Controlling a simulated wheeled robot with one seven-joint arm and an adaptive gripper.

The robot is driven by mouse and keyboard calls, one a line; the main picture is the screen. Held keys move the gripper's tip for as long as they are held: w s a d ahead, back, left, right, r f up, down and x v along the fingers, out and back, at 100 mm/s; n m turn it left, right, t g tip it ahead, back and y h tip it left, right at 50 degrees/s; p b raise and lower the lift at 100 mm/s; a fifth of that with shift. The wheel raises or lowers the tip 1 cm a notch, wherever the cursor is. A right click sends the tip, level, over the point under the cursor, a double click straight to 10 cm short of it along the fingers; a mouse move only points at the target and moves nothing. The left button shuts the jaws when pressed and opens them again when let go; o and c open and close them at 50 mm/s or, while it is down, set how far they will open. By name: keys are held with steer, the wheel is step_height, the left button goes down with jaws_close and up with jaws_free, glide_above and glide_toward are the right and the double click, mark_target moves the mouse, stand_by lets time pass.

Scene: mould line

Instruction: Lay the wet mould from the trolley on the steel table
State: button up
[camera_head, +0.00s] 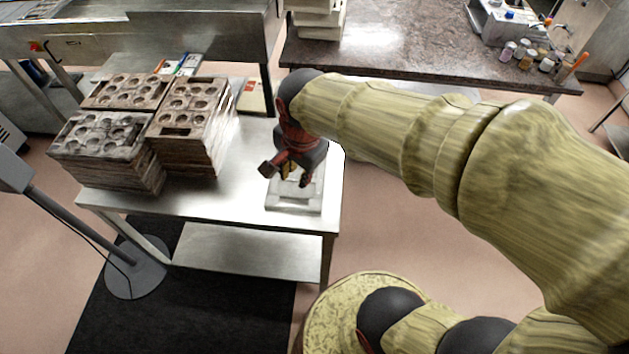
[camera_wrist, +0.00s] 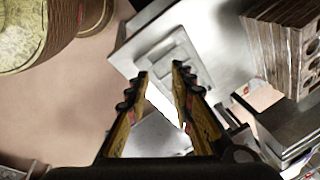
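Brown moulds with round hollows are piled in several stacks on the left of the steel table (camera_head: 245,190). The top of the front left stack (camera_head: 100,135) looks greyer and darker than the others; I cannot tell whether it is wet. The stacks also show at the upper right of the wrist view (camera_wrist: 283,55). My gripper (camera_head: 289,174) is over the table's right end, above a pale, flat rectangular device (camera_head: 293,203). The fingers (camera_wrist: 162,70) are apart with nothing between them, and the device (camera_wrist: 165,58) lies beyond their tips. No separate trolley can be made out.
A stone-topped counter (camera_head: 400,55) stands behind, with white containers (camera_head: 318,22) and several jars (camera_head: 525,57) on it. A post on a round base (camera_head: 135,275) stands at the front left. The steel tabletop is bare between the stacks and the device.

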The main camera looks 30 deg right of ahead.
steer(key=s+r+n+t, duration=0.2)
steer(key=s+r+n, duration=0.5)
steer(key=n, duration=0.6)
steer(key=shift+s+n+t, duration=0.4)
steer(key=shift+s, duration=0.35)
